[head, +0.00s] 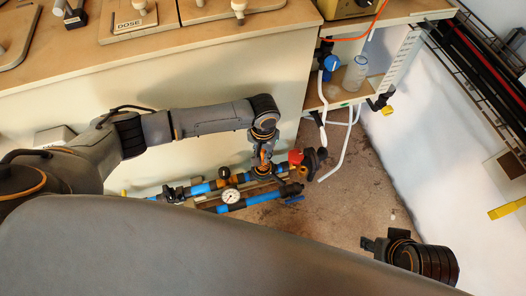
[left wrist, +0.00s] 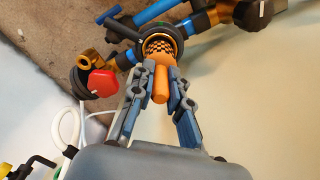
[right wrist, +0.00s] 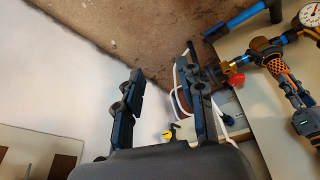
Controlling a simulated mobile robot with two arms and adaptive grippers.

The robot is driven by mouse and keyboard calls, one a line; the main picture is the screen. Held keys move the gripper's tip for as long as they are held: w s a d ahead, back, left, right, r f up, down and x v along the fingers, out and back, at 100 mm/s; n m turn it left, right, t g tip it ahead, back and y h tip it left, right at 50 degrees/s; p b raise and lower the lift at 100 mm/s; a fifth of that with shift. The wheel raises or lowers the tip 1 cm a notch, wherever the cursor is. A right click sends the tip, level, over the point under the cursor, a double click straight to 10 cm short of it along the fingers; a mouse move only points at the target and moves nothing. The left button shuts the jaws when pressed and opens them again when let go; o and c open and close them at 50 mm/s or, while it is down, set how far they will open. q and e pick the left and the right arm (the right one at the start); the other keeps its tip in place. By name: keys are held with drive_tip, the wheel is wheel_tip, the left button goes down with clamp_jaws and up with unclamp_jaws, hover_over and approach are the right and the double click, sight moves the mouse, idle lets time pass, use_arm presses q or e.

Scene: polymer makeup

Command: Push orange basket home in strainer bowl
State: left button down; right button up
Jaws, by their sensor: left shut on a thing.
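The orange basket (left wrist: 158,46) has a mesh body and a plain rod handle (left wrist: 160,86). In the left wrist view my left gripper (left wrist: 162,73) is shut on the handle. The mesh body is at the dark round mouth of the strainer bowl (left wrist: 180,42), partly inside it; how deep I cannot tell. The mesh also shows in the right wrist view (right wrist: 278,67). In the head view my left gripper (head: 263,165) points down at the pipework and hides most of the basket. My right gripper (right wrist: 162,60) is open and empty, away from the pipework.
Blue pipes (head: 262,198) with a pressure gauge (head: 230,196) and a red knob (head: 295,157) run low beside the bench's pale side wall (head: 60,105). White hoses (head: 340,158) hang at the right. The brown floor (head: 350,205) right of the pipes is mostly clear.

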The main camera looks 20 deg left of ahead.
idle(0.8)
use_arm(q)
drive_tip(key=shift+p, duration=0.45)
use_arm(e)
drive_tip(key=shift+w+x, duration=0.2)
drive_tip(key=shift+x, duration=1.05)
drive_tip(key=shift+s+a+f, duration=0.1)
drive_tip(key=shift+a+f, duration=0.1)
drive_tip(key=shift+f, duration=0.4)
drive_tip(key=shift+r, duration=0.1)
